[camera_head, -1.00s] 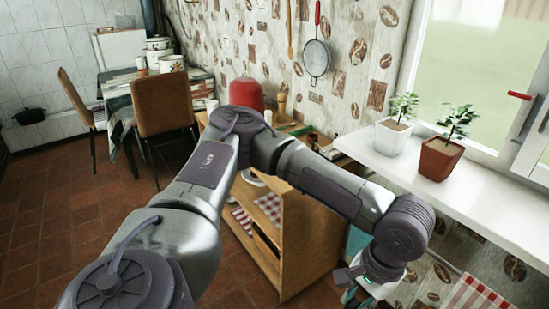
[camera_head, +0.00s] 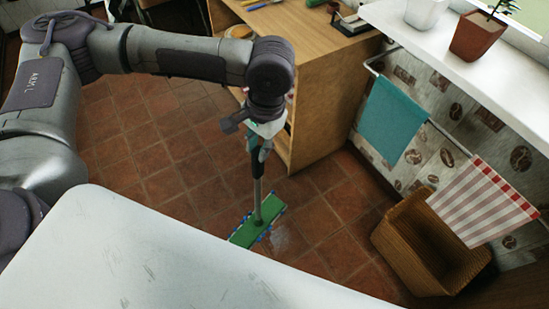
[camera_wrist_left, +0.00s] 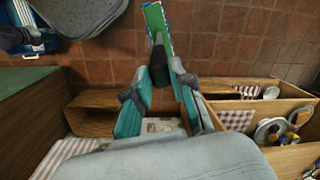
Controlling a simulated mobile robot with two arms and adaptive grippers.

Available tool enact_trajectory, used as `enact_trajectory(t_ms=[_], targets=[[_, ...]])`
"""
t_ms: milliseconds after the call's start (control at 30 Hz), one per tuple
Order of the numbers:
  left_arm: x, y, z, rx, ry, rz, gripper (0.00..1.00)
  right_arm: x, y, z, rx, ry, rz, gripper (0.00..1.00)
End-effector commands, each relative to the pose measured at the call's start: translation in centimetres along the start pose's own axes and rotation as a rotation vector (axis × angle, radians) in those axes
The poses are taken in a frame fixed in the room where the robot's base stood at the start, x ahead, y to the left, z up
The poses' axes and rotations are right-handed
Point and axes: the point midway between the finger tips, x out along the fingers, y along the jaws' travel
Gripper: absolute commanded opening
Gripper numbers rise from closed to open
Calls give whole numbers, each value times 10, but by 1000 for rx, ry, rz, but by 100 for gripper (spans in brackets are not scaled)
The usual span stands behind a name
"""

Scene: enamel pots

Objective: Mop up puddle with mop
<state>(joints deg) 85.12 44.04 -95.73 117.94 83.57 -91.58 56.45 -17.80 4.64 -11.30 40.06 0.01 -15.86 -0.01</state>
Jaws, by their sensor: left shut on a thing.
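The mop has a flat green head (camera_head: 250,232) with blue edges, low at the tiled floor below my arm. Its handle (camera_head: 258,190) rises nearly upright to my left gripper (camera_head: 262,143), which is shut on it. In the left wrist view the gripper's teal fingers (camera_wrist_left: 163,108) lie on both sides of the dark handle grip (camera_wrist_left: 178,72), and the green head (camera_wrist_left: 154,18) shows beyond. A faint shiny wet patch, seemingly the puddle (camera_head: 288,241), lies on the tiles just right of the head. Its full outline is unclear. My right gripper is not seen.
A wooden cabinet (camera_head: 318,85) stands close behind the mop. Open red-brown tiles (camera_head: 150,150) lie to the left.

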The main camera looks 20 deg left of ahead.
Motion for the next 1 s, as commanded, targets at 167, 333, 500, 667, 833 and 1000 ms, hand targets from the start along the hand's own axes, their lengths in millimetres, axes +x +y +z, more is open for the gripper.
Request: enact_trajectory(t_ms=[167,333,500,667,833,1000], targets=[[30,10,-33,285,29,-15,0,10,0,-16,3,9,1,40],[61,16,-64,599,57,-34,0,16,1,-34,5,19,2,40],[96,20,-92,907,84,-54,0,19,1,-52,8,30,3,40],[133,23,-112,1188,106,-72,0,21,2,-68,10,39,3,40],[177,23,-126,1475,124,-93,0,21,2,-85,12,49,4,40],[216,22,-133,1712,139,-115,0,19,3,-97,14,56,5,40]])
